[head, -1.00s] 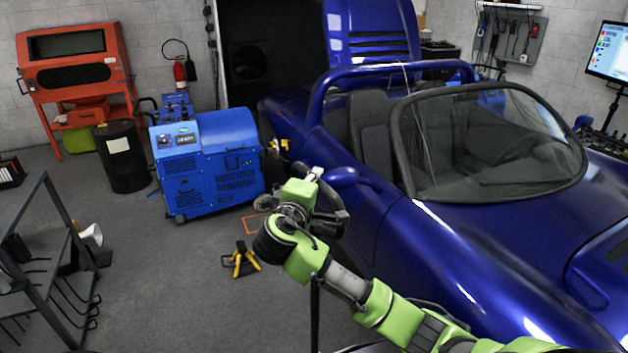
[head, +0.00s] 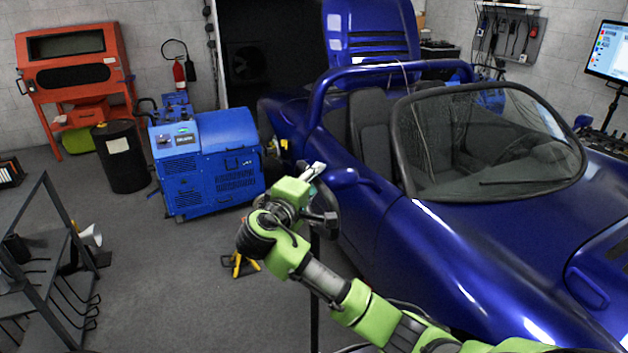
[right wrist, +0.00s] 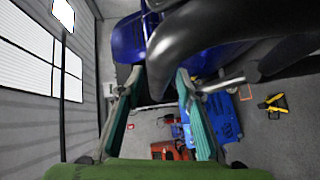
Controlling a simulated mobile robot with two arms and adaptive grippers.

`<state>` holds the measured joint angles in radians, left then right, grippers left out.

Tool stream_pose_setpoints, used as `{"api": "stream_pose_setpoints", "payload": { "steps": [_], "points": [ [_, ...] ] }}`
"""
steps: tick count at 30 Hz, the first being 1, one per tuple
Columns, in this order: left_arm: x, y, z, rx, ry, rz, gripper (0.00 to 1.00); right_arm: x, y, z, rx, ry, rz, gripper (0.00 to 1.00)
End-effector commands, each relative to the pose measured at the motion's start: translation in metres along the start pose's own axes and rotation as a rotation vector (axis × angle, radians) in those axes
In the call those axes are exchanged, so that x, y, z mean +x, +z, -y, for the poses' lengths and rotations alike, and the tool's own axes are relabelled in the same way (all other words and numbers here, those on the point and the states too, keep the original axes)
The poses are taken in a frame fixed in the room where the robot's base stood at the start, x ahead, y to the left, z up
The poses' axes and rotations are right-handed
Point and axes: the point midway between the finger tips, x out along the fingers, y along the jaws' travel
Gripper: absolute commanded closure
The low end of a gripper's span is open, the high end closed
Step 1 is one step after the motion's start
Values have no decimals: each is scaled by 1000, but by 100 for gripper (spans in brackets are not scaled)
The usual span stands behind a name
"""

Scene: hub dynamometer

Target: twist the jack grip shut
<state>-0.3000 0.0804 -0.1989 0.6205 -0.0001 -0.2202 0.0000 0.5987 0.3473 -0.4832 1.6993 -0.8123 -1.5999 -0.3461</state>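A black, rounded grip (head: 326,205), which looks like the jack grip, stands beside the blue car on a thin dark post (head: 315,300). In the right wrist view it is a thick black curved bar (right wrist: 190,35), with part of it reaching in between my fingertips. My right gripper (head: 314,171) is at this grip. In the right wrist view its two teal-padded fingers (right wrist: 157,78) are apart, one on each side of the bar. I cannot see clear contact. My right wrist hides part of the grip in the head view. My left gripper is not in view.
The blue car (head: 430,225) fills the right side, close to my right gripper. A blue machine (head: 205,165) stands behind on the left. A yellow object (head: 240,265) lies on the floor, partly behind my wrist. A dark rack (head: 45,260) is at far left; floor between is clear.

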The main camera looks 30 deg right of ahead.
Motion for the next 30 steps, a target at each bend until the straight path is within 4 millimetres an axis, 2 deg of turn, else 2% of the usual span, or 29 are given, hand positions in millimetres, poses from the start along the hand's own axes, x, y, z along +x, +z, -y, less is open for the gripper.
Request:
{"api": "stream_pose_setpoints", "payload": {
  "steps": [7, 11, 24, 30],
  "points": [
    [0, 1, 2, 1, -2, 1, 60, -1, -1, -1, 1, 1, -2, 68],
    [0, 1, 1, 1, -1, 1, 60, -12, -2, 0, 1, 0, -6, 68],
    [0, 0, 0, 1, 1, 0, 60, -99, -1, 1, 2, -3, -4, 68],
    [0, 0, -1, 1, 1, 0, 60, -118, 0, 0, 0, 0, -2, 68]
  ]
}}
